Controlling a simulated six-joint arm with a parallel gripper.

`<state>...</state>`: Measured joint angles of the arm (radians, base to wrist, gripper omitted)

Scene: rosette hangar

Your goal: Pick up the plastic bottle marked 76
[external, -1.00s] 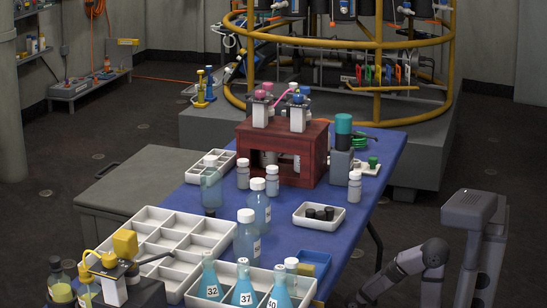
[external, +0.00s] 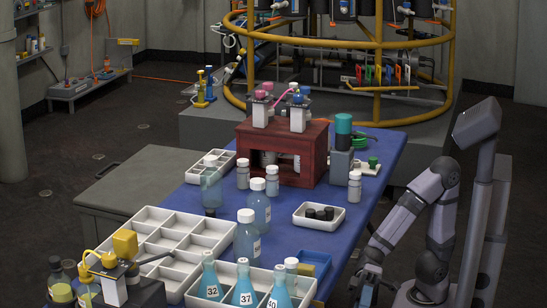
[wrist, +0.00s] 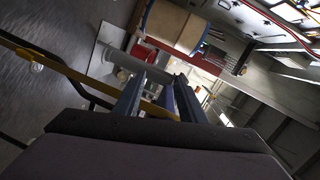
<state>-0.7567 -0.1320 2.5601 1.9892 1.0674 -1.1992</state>
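I cannot read a 76 on any bottle. Two larger translucent blue bottles with white caps stand upright on the blue table: a front bottle (external: 246,240) with a label too small to read, and a bottle behind it (external: 260,210). Small white-capped bottles stand farther back, including a left one (external: 243,176), a middle one (external: 272,183) and a right one (external: 354,188). My gripper (external: 367,287) is low beside the table's right edge, away from the bottles. In the wrist view my gripper (wrist: 155,92) shows two spread fingers with nothing held between them.
Flasks marked 32 (external: 210,281), 37 (external: 244,287) and 40 stand in a white tray at the front. An empty divided tray (external: 150,222) lies left. A white dish (external: 320,222) with black caps and a red wooden stand (external: 310,160) are on the blue table (external: 300,242).

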